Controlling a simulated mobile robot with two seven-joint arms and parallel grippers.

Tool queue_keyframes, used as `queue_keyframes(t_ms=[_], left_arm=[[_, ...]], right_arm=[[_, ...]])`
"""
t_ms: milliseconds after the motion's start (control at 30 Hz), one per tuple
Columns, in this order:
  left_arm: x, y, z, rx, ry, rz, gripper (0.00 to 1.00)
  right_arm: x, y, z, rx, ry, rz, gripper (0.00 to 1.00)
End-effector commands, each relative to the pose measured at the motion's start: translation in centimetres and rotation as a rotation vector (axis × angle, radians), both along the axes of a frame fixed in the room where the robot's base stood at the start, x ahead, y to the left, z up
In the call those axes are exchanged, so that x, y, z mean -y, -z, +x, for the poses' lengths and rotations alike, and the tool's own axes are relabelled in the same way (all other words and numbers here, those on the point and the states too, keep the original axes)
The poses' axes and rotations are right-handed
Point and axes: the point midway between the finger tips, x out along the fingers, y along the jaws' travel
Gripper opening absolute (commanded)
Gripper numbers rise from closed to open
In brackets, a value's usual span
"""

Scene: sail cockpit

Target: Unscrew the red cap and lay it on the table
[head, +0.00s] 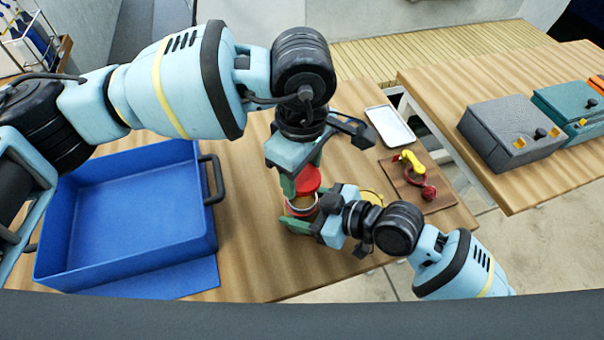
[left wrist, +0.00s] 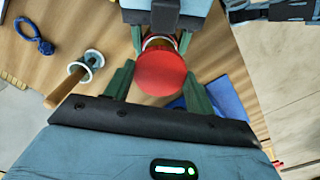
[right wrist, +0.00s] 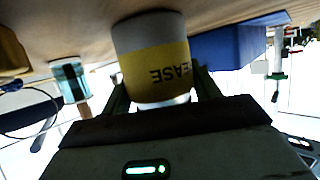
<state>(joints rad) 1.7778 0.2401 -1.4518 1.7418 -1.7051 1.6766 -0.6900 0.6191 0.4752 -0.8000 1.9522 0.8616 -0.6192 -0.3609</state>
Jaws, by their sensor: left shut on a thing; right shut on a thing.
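The red cap (head: 308,179) is between the fingers of my left gripper (head: 307,182), which is shut on it from above. In the left wrist view the cap (left wrist: 161,73) faces the camera. The jar (head: 301,207) stands upright just below, and its open rim shows under the cap with a small gap. My right gripper (head: 318,219) is shut on the jar from the right side. In the right wrist view the jar (right wrist: 152,55) is white with a yellow label band, shown upside down; part of the label is hidden.
A large blue bin (head: 130,215) takes up the left of the table. A white tray (head: 390,126) and a brown board (head: 432,195) with a yellow and red item (head: 411,162) lie to the right. A grey box (head: 510,130) stands on another table. Bare wood (head: 262,245) shows between bin and jar.

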Motion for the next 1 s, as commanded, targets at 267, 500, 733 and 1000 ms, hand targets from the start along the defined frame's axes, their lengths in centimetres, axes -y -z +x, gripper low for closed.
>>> queue_keyframes(t_ms=[267,500,733,1000], left_arm=[[0.0,0.0,0.0,0.0,0.0,0.0,0.28],[0.0,0.1,0.0,0.0,0.0,0.0,0.28],[0.0,0.2,0.0,-0.001,0.0,0.0,0.28],[0.0,0.8,-0.1,-0.009,0.0,0.0,0.28]], right_arm=[[0.0,0.0,0.0,0.0,0.0,0.001,0.78],[0.0,0.0,0.0,0.0,0.0,0.001,0.87],[0.7,-0.3,-0.3,0.001,0.001,-0.001,0.87],[4.3,-1.8,-2.2,0.0,-0.001,-0.004,0.87]])
